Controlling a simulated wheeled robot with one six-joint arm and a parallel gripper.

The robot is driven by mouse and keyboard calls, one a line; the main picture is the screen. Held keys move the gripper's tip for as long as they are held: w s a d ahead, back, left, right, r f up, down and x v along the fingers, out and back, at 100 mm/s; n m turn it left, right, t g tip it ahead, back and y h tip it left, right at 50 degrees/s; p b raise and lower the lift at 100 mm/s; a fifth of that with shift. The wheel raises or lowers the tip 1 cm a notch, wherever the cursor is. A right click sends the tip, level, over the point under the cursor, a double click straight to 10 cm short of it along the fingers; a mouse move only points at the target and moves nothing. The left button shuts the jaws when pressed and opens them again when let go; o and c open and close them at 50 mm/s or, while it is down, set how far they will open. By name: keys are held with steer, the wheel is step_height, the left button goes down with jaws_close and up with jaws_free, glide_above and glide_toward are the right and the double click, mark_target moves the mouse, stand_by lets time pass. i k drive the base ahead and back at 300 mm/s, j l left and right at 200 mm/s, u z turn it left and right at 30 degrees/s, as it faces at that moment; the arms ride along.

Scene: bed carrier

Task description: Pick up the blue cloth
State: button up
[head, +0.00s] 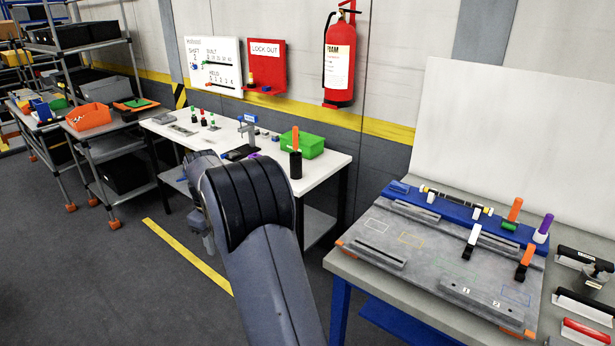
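I cannot make out a blue cloth for certain. A small flat blue piece (398,187) lies at the left end of the blue rail (455,212) on the right bench; it is too small to tell whether it is cloth. Another blue item (42,111) sits among parts on the far left cart. My arm rises from the bottom middle and bends toward the white table. The grey end of my arm, with my gripper (203,225), is mostly behind my own forearm, left of and apart from the right bench. Its fingers are not clear.
The right bench (375,275) carries a grey fixture plate (425,252) and handled tools. A white table (318,172) holds a green bin (308,145). An orange bin (88,117) is on a cart at left. The floor with a yellow line (185,255) is clear.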

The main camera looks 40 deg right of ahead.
mark_target(394, 186)
steer(key=i+j+z, duration=0.15)
steer(key=i, duration=0.35)
steer(key=i+j+z, duration=0.2)
steer(key=i, duration=0.35)
steer(key=i+j+z, duration=0.15)
steer(key=i, duration=0.35)
steer(key=i+l+z, duration=0.1)
steer(key=z, duration=0.35)
steer(key=i+z, duration=0.3)
steer(key=z, duration=0.15)
steer(key=i+j+z, duration=0.1)
steer(key=z, duration=0.4)
steer(key=i+j+z, duration=0.2)
steer(key=z, duration=0.25)
steer(key=i+z, duration=0.35)
steer(key=i+j+z, duration=0.15)
steer(key=z, duration=0.2)
steer(key=i+j+z, duration=0.2)
steer(key=z, duration=0.15)
